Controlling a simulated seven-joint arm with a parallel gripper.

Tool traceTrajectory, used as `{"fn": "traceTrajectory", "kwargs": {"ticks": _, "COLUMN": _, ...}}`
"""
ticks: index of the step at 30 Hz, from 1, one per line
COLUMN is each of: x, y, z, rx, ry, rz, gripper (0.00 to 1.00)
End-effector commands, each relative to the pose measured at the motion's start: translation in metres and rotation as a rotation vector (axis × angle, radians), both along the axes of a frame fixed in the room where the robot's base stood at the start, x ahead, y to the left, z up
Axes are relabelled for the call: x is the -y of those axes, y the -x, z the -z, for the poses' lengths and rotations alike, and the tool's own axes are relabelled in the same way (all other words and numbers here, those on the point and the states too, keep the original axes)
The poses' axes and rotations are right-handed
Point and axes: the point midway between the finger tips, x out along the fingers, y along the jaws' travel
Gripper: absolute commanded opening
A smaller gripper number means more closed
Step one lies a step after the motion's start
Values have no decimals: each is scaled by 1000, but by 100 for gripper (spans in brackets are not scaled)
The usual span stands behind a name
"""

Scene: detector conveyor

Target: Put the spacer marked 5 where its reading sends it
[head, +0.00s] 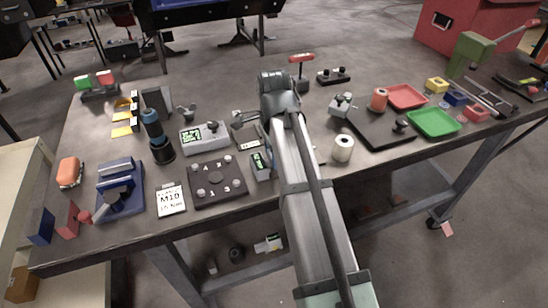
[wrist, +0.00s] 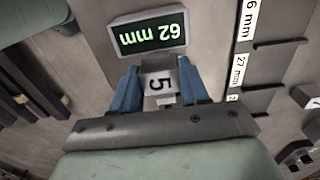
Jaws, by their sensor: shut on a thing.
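In the wrist view my gripper (wrist: 160,92) has its blue fingers shut on a pale spacer marked 5 (wrist: 159,82); the mark appears turned in the picture. Just beyond the fingers is a dark display (wrist: 148,36) with green figures reading 62 mm, upside down in this view. To the right, a strip carries white labels; one reads 27 mm (wrist: 238,69) and a partly cut one ends in 6 mm (wrist: 249,19). In the head view my gripper (head: 243,125) is over the middle of the bench, and the spacer cannot be made out clearly.
A grey device with a green screen (head: 205,137) stands left of my gripper, and a small green-lit display (head: 261,165) is below it. A dark numbered plate (head: 218,187) lies nearby. A red tray (head: 408,97) and a green tray (head: 435,123) lie on the right.

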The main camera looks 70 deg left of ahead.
Motion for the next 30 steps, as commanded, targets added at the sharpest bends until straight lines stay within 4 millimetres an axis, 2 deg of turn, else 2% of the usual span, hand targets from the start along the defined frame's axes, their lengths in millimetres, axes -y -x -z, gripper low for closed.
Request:
{"fn": "traceTrajectory", "kwargs": {"ticks": 6, "x": -1, "y": 0, "z": -39, "rx": 0, "ry": -1, "rz": 0, "gripper": 8}}
{"fn": "traceTrajectory", "kwargs": {"ticks": 12, "x": -1, "y": 0, "z": -66, "rx": 0, "ry": -1, "rz": 0, "gripper": 8}}
{"fn": "traceTrajectory", "kwargs": {"ticks": 16, "x": 0, "y": -3, "z": -77, "rx": 0, "ry": 0, "rz": 5, "gripper": 8}}
{"fn": "traceTrajectory", "kwargs": {"ticks": 20, "x": 1, "y": -19, "z": -76, "rx": 0, "ry": 1, "rz": 26, "gripper": 8}}
{"fn": "traceTrajectory", "kwargs": {"ticks": 22, "x": -7, "y": -36, "z": -72, "rx": 0, "ry": 2, "rz": 46, "gripper": 8}}
{"fn": "traceTrajectory", "kwargs": {"ticks": 30, "x": -91, "y": -96, "z": -71, "rx": 0, "ry": 2, "rz": 92, "gripper": 8}}
